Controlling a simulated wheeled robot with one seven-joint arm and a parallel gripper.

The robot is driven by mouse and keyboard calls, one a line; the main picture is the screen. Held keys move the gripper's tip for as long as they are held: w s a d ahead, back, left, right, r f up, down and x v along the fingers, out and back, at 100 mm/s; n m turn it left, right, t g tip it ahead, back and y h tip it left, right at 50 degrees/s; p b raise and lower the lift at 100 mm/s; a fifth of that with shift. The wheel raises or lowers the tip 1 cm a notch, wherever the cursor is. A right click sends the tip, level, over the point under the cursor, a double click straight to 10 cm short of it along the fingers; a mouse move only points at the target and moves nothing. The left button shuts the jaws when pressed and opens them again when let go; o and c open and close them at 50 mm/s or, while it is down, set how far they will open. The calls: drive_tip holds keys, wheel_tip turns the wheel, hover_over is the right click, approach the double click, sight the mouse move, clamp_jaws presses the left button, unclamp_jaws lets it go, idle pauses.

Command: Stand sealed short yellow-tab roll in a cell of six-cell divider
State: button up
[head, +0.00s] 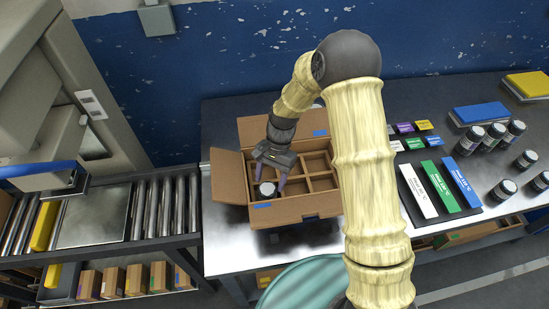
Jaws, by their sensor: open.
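A brown cardboard box with a six-cell divider (319,163) stands open on the metal table, its flaps folded out. A small dark roll with a pale top (267,189) stands in the front-left cell. No yellow tab can be made out on it at this size. My gripper (270,183) points down over that cell, its purple fingers apart on either side of the roll. I cannot tell whether the fingers touch it. The other cells that I can see look empty; the gripper and arm cover part of the back-left of the box.
A roller conveyor (150,208) and a grey machine (48,60) stand to the left. Right of my arm are coloured label boards (462,182), several dark jars (471,140) and a blue pad (480,112). Bare table shows in front of the box.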

drive_tip(key=v, duration=0.9)
drive_tip(key=shift+b, duration=0.45)
drive_tip(key=shift+r, duration=0.1)
drive_tip(key=s+d+r+n+t+h, duration=0.1)
drive_tip(key=s+d+r+n+t, duration=0.1)
drive_tip(key=s+d, duration=0.4)
drive_tip(key=s+d+r+n+t, duration=0.2)
drive_tip(key=s+d+r+t, duration=0.2)
drive_tip(key=d, duration=0.9)
drive_tip(key=s, duration=0.2)
drive_tip(key=shift+s+r+n+t+h, duration=0.15)
drive_tip(key=shift+s+n+t+h, duration=0.15)
drive_tip(key=shift+s+t+h, duration=0.1)
drive_tip(key=shift+w, duration=0.1)
